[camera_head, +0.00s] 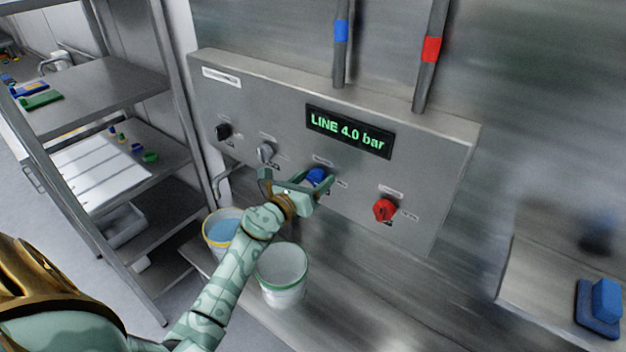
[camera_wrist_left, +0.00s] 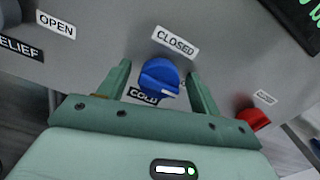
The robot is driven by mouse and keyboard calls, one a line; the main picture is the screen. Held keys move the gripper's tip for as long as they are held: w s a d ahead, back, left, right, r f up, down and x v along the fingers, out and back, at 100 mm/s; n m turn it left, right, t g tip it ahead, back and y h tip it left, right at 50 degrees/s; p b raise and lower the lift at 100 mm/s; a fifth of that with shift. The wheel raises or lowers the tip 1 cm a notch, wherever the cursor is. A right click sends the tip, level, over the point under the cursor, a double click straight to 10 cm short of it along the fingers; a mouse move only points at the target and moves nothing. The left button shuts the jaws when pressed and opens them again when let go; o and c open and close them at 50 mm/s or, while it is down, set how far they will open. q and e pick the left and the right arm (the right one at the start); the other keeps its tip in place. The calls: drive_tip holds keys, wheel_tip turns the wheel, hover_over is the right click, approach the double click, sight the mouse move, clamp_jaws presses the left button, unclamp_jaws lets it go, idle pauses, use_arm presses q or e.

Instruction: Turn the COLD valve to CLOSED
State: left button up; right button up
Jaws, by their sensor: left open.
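The blue COLD valve knob (camera_head: 317,176) sits on the steel panel, below the display. In the left wrist view the same blue knob (camera_wrist_left: 159,78) shows with a white pointer line aimed to the lower right, toward the side of the COLD label (camera_wrist_left: 144,96). A CLOSED label (camera_wrist_left: 176,42) is above the knob. My left gripper (camera_head: 294,189) is open, with one finger on each side of the knob. In the left wrist view its fingers (camera_wrist_left: 160,80) stand apart from the knob, with gaps on both sides. My right gripper is not in view.
A red knob (camera_head: 384,209) is right of the blue one; grey (camera_head: 265,152) and black (camera_head: 223,131) knobs are left. The display (camera_head: 348,131) reads LINE 4.0 bar. Two buckets (camera_head: 282,270) (camera_head: 222,228) stand below the panel. A shelf rack (camera_head: 100,80) is at left.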

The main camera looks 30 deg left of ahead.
use_arm(q)
drive_tip(key=c, duration=1)
drive_tip(key=n+p, duration=0.1)
drive_tip(key=n, duration=0.2)
drive_tip(key=shift+a+p, duration=0.1)
drive_tip(key=shift+p, duration=0.3)
drive_tip(key=n+p, duration=0.1)
drive_tip(key=n, duration=0.3)
drive_tip(key=shift+n+p, duration=0.3)
drive_tip(key=shift+p, duration=0.05)
drive_tip(key=n+p, duration=0.1)
drive_tip(key=n, duration=0.4)
drive_tip(key=shift+a+f+n+p, duration=0.1)
drive_tip(key=shift+f+n+p, duration=0.05)
drive_tip(key=shift+n+p, duration=0.2)
drive_tip(key=n, duration=0.2)
drive_tip(key=n+p, duration=0.1)
drive_tip(key=n, duration=0.1)
drive_tip(key=shift+f+n, duration=0.2)
drive_tip(key=shift+n, duration=0.05)
